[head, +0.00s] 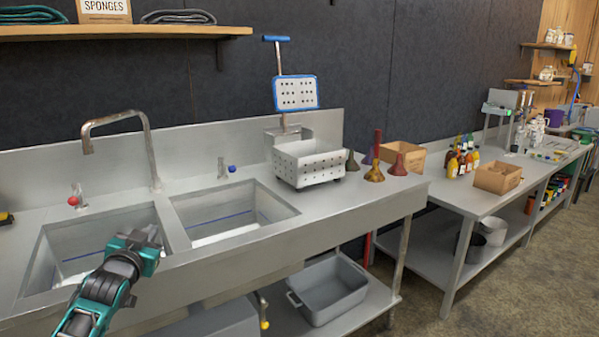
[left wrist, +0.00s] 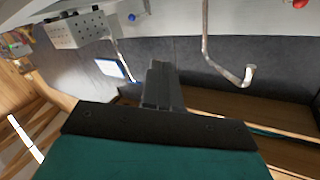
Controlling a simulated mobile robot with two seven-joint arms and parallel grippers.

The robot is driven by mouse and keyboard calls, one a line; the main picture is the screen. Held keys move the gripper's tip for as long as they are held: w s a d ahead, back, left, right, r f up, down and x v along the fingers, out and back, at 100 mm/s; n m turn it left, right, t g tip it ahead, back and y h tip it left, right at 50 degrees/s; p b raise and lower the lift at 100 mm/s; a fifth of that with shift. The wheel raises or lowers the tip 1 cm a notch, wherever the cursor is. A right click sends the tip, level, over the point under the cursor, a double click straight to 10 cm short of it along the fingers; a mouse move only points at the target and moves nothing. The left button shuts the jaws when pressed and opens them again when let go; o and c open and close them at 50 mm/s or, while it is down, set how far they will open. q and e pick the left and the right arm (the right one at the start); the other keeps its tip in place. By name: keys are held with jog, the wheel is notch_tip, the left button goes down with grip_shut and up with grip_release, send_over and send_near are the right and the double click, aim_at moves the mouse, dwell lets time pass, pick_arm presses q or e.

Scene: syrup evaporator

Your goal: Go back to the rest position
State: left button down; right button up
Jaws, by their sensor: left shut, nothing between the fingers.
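My left gripper (head: 148,240) comes in from the lower left in the head view and hangs over the front edge of the left sink basin. It is shut and holds nothing. In the left wrist view its closed fingers (left wrist: 160,85) point up in the picture, with nothing between them. The right gripper shows in neither view.
A steel counter has a left basin (head: 85,250), a right basin (head: 230,212) and a tall faucet (head: 150,150). A perforated basket (head: 308,162) and several funnels (head: 375,171) stand to the right. A grey tub (head: 328,290) sits on the shelf below. Floor on the right is clear.

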pick_arm(q)
jog(key=s+d+f+g+h, duration=0.1)
jog(key=s+d+f, duration=0.25)
jog(key=f, duration=0.25)
jog(key=s+d+f+g, duration=0.1)
jog(key=s+d+f, duration=0.1)
jog(key=s+f, duration=0.25)
jog(key=s+d+f+g, duration=0.1)
jog(key=s+d+f, duration=0.2)
jog(key=s, duration=0.6)
jog(key=s+d+f+g+h, duration=0.1)
jog(key=s+d+f+g, duration=0.1)
jog(key=s+f, duration=0.5)
jog(key=s+d+f+g+h, duration=0.1)
jog(key=s+d+f, duration=0.4)
jog(key=s, duration=0.7)
jog(key=shift+n, duration=0.3)
